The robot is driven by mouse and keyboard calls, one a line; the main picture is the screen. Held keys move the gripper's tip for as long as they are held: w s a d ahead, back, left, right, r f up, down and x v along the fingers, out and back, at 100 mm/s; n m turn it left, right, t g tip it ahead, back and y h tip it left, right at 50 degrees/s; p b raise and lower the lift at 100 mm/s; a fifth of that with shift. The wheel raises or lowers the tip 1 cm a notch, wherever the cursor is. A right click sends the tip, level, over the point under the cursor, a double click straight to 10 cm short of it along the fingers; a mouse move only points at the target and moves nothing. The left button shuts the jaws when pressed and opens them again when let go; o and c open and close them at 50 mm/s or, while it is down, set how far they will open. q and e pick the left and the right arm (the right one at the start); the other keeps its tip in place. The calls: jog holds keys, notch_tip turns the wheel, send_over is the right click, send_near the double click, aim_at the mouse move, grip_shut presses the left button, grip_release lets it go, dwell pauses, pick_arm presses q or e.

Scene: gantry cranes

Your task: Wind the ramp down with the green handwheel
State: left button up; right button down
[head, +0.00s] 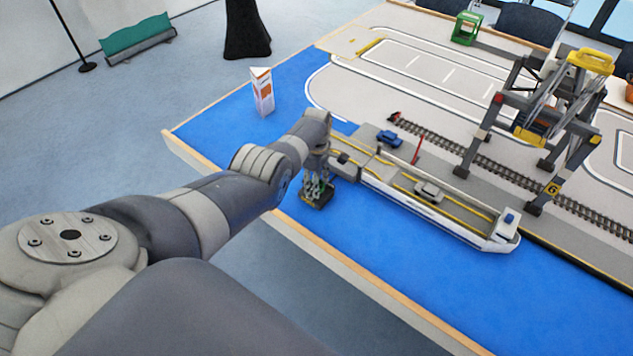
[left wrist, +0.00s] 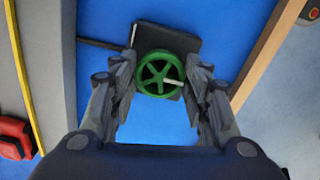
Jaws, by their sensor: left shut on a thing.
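The green handwheel (left wrist: 152,84) is spoked, with a light crank knob, and sits over a dark square base (left wrist: 180,38) in the left wrist view. My left gripper (left wrist: 163,72) has its fingers on either side of the wheel and is shut on it. In the head view the same gripper (head: 318,188) reaches down beside the ferry's left end and largely hides the wheel. The ramp is not clearly made out; the gripper and forearm cover part of that area. My right gripper is not in view.
A white ferry (head: 445,216) with a grey car (head: 428,190) lies along the quay. A blue car (head: 389,138) and a red barrier (head: 417,150) are behind it. A gantry crane (head: 552,187) stands over the rails. The blue water surface (head: 400,252) in front is clear.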

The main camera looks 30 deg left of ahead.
pick_arm(q)
jog(key=shift+w+r, duration=0.1)
dwell(0.3)
jog(key=o, duration=1.1)
jog(key=shift+c, duration=0.2)
notch_tip(320, 180, up, 12)
